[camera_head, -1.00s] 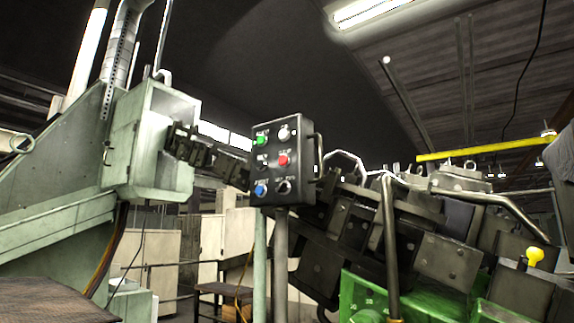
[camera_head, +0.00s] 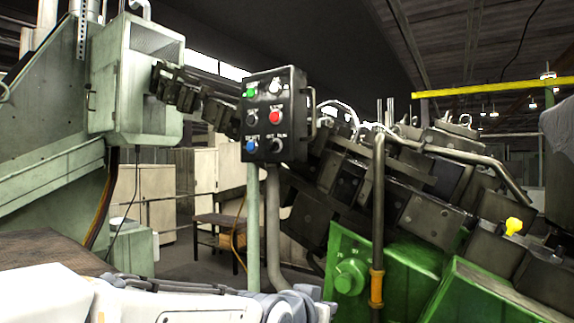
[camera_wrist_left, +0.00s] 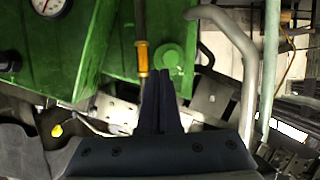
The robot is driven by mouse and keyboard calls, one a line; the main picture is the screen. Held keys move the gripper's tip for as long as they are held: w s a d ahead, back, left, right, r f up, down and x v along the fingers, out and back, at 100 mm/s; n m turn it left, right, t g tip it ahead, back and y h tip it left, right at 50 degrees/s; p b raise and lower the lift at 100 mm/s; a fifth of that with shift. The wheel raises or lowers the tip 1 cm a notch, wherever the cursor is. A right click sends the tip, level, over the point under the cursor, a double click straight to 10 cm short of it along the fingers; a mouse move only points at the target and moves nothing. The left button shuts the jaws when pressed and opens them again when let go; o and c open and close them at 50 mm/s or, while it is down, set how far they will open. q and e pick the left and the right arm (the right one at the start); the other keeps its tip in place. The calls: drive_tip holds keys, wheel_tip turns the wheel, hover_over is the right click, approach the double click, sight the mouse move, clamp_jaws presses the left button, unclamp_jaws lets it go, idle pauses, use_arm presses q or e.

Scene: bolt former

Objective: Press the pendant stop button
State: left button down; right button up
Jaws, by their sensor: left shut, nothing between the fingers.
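The pendant (camera_head: 263,101) is a dark box on a post in the middle of the head view. Its red stop button (camera_head: 274,117) is in the right column, between a white button (camera_head: 275,86) above and a black selector (camera_head: 277,145) below. A green button (camera_head: 251,91) and a blue one (camera_head: 250,146) are in the left column. My left gripper (camera_wrist_left: 162,73) is shut and empty in the left wrist view, with green machinery beyond its fingertips. The pendant's buttons do not show in that view. My white arm lies low in the head view, below the pendant.
The pendant's posts (camera_head: 253,220) run down beside the green machine housing (camera_head: 400,270). Dark machine blocks (camera_head: 390,190) stand close at the right of the pendant. An orange-banded pipe (camera_head: 377,235) rises in front of the housing.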

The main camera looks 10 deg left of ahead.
use_arm(q)
drive_tip(key=w+a+r+n+t+y+p, duration=0.1)
drive_tip(key=w+a+r+t+p, duration=0.2)
drive_tip(key=r, duration=0.6)
drive_tip(key=w+a+r+n+t+y, duration=0.1)
drive_tip(key=w+a+r+t, duration=0.15)
drive_tip(key=a+r, duration=0.45)
drive_tip(key=n+t+y+p, duration=0.3)
drive_tip(key=t+y+p, duration=0.1)
drive_tip(key=t+y, duration=0.25)
approach(275, 117)
drive_tip(key=s+a+r, duration=0.4)
drive_tip(key=a+r, duration=0.1)
drive_tip(key=a, duration=0.1)
drive_tip(key=shift+s, duration=0.25)
drive_tip(key=shift+w, duration=0.1)
drive_tip(key=shift+w+d+p, duration=0.5)
drive_tip(key=shift+w+p, duration=0.15)
drive_tip(key=shift+w, duration=0.7)
drive_tip(key=shift+w+d+p, duration=0.55)
drive_tip(key=shift+w+p, duration=0.05)
drive_tip(key=shift+w, duration=0.8)
drive_tip(key=shift+w+d+p, duration=0.5)
drive_tip(key=shift+w+p, duration=0.15)
drive_tip(key=shift+w, duration=0.8)
